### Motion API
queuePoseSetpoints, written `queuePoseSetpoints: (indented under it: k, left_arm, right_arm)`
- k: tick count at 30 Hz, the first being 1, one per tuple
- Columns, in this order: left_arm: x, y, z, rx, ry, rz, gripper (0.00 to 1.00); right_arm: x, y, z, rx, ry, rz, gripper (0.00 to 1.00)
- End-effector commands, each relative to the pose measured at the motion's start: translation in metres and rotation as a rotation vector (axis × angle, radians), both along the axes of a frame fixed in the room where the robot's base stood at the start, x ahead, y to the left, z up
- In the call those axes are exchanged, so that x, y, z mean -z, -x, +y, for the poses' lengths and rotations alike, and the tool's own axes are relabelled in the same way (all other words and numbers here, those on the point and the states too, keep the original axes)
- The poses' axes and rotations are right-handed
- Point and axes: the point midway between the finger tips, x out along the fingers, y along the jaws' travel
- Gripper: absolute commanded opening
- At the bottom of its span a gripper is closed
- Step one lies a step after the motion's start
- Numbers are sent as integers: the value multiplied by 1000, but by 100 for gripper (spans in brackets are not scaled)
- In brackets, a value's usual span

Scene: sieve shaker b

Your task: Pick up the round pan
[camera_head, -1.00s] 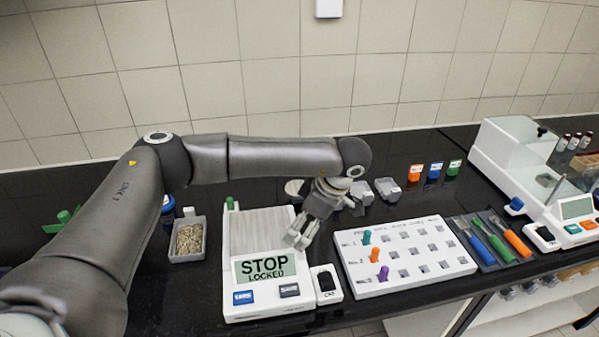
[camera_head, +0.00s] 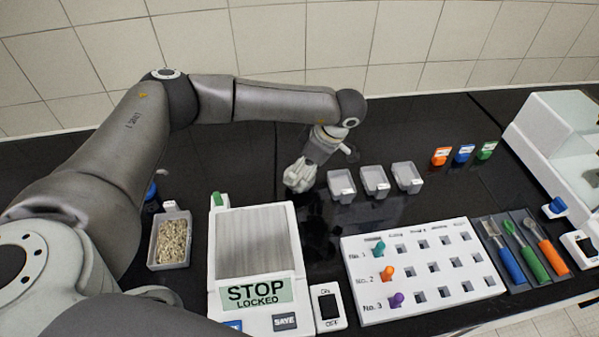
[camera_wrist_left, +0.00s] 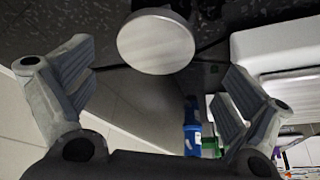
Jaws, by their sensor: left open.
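The round pan (camera_wrist_left: 156,42) is a pale, shallow metal disc on the dark counter. It shows near the top middle of the left wrist view, beyond the spread fingers. My left gripper (camera_wrist_left: 160,98) is open, with nothing between its fingers. In the head view my left gripper (camera_head: 299,178) is low over the counter behind the shaker, left of the grey bins. I cannot make out the pan there; the gripper seems to hide it. My right gripper is not in view.
The white shaker (camera_head: 255,312) reads STOP LOCKED. Three grey bins (camera_head: 374,181) stand right of the gripper. A peg board (camera_head: 420,268), a tool tray (camera_head: 527,250) and a white balance enclosure (camera_head: 545,140) are farther right. A tray of grains (camera_head: 172,240) is left.

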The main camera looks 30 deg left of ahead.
Motion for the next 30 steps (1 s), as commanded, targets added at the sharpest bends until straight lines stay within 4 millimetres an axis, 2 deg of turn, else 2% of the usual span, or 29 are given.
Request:
queuePoseSetpoints:
  k: [5, 11, 16, 23, 30]
  left_arm:
    - [11, 0, 4, -1, -1, 3, 99]
    - [38, -2, 11, -2, -2, 4, 99]
    - [54, -2, 17, 0, -1, 1, 99]
    - [55, -3, 17, 0, 0, -1, 99]
    - [55, -3, 17, 0, 0, -1, 68]
  right_arm:
    - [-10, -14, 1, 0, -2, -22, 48]
    - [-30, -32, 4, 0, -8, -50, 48]
    - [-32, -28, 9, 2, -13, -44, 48]
    - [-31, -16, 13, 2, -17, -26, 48]
    - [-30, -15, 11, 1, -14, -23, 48]
